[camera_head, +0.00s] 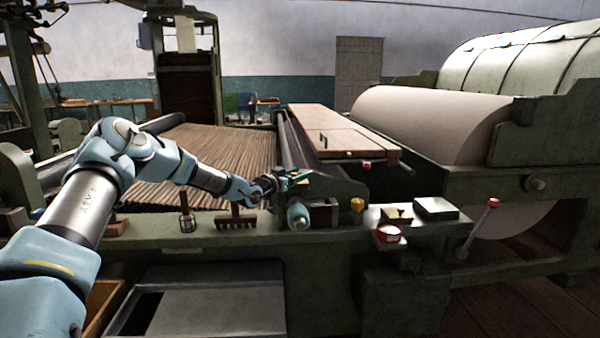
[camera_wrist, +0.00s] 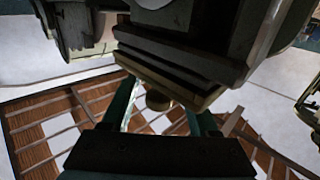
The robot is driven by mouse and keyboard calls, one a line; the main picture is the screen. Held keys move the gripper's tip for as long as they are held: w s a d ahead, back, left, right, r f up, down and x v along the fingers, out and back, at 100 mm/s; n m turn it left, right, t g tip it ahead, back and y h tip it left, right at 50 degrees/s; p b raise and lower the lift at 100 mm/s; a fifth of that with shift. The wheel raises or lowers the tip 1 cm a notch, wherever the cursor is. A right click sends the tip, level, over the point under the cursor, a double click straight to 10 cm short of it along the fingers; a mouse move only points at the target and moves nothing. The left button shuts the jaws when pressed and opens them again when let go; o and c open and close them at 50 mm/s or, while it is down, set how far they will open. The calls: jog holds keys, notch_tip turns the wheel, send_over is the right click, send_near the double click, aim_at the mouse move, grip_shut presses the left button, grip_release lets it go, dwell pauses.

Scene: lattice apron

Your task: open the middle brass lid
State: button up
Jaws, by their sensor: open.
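My gripper (camera_head: 296,180) is over the machine's front rail in the head view, at the near end of the slatted bed. In the wrist view my gripper (camera_wrist: 163,102) has its two green fingers apart. A small round brownish knob (camera_wrist: 157,100) shows between them; I cannot tell whether they touch it. Just beyond is a dark stepped block with a brass-coloured lower edge (camera_wrist: 180,88), possibly the lid. The middle brass lid cannot be told for certain in the head view, where my gripper and wrist cover part of that spot.
A red-tipped lever (camera_head: 492,203) rises at the right. A large pale roll (camera_head: 430,120) lies behind.

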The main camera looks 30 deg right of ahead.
jog(key=shift+d, duration=0.2)
grip_shut()
dwell(0.5)
dwell(0.9)
